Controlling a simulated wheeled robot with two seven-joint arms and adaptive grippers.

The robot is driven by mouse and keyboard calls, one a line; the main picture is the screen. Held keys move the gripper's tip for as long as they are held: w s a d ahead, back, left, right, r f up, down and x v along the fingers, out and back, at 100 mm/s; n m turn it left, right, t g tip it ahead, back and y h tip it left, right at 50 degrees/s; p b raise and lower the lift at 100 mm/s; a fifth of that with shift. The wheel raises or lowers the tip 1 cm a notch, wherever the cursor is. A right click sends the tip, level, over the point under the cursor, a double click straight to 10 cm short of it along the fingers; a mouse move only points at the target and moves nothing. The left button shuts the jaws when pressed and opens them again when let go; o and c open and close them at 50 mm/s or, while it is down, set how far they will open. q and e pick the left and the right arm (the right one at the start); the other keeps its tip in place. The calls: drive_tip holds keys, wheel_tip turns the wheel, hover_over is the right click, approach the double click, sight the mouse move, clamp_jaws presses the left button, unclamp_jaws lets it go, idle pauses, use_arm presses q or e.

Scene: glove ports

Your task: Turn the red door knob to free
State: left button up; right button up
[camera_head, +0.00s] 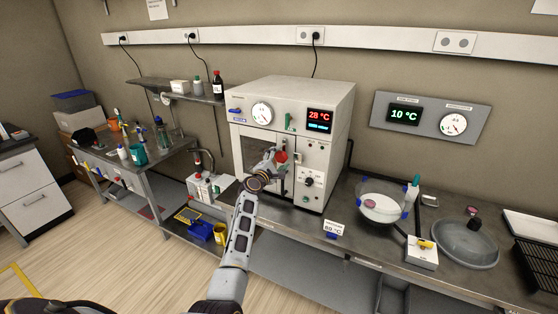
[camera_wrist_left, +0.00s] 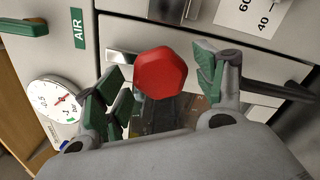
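The red door knob (camera_head: 282,157) is on the front of a white oven-like cabinet (camera_head: 296,90) with a dial and a display reading 28 °C. In the left wrist view the red knob (camera_wrist_left: 161,73) is a faceted red piece between the green-padded fingers. My left gripper (camera_head: 275,158) is at the cabinet front, partly covering the door. It also shows in the left wrist view (camera_wrist_left: 160,85), open, one finger on each side of the knob, with small gaps visible. Whether the knob is turned to free cannot be read. My right gripper is not in view.
A green handle (camera_head: 289,121) and a black knob (camera_head: 309,182) are near the red knob on the cabinet. A shelf (camera_head: 178,90) is at left.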

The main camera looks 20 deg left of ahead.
use_arm(q)
drive_tip(key=s, duration=1.2)
drive_tip(key=shift+a, duration=0.15)
idle(0.7)
drive_tip(key=shift+f, duration=0.1)
idle(0.6)
